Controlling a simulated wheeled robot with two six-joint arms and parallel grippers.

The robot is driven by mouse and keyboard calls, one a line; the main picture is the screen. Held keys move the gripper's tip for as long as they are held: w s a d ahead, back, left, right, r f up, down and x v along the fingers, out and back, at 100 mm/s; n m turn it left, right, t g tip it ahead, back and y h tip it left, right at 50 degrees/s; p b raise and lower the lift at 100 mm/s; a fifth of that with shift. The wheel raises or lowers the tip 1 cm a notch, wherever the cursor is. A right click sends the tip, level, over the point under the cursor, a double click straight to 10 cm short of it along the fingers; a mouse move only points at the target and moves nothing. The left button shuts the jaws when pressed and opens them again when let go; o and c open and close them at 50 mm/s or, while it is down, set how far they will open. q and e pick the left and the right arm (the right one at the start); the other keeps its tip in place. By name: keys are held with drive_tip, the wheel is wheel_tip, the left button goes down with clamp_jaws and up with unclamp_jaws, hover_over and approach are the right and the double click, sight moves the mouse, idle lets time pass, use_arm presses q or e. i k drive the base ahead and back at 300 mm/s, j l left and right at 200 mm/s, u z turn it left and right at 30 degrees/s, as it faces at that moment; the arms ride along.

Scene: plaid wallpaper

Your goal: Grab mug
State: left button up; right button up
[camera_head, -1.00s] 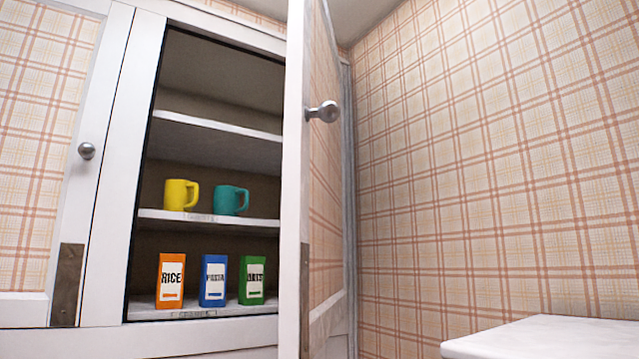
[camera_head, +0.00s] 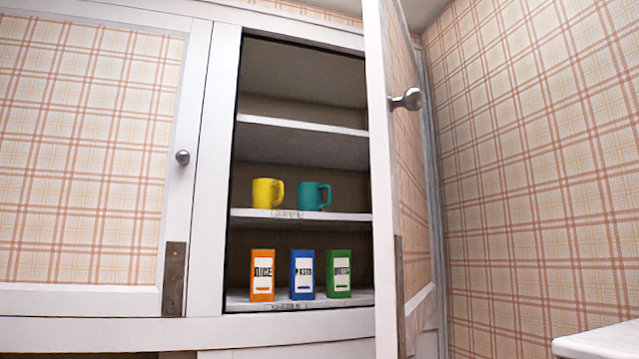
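A yellow mug (camera_head: 267,192) stands upright on the middle shelf (camera_head: 345,217) of an open cupboard, its handle to the right. A teal mug (camera_head: 312,196) stands upright just right of it on the same shelf, its handle also to the right. Neither of my grippers shows in the head view.
The right cupboard door (camera_head: 383,180) stands open, its knob (camera_head: 408,99) sticking out. The left door (camera_head: 95,160) is shut. An orange box (camera_head: 262,275), a blue box (camera_head: 302,274) and a green box (camera_head: 339,273) stand on the lower shelf. A white surface (camera_head: 605,342) shows at bottom right.

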sight(265, 192)
drive_tip(key=i+j, duration=0.3)
drive_tip(key=j, duration=0.25)
drive_tip(key=i+j+z, duration=0.15)
drive_tip(key=j+z, duration=0.15)
drive_tip(key=i+j+z, duration=0.15)
drive_tip(key=j+z, duration=0.15)
drive_tip(key=i+j+z, duration=0.1)
drive_tip(key=j+z, duration=0.2)
drive_tip(key=j, duration=0.05)
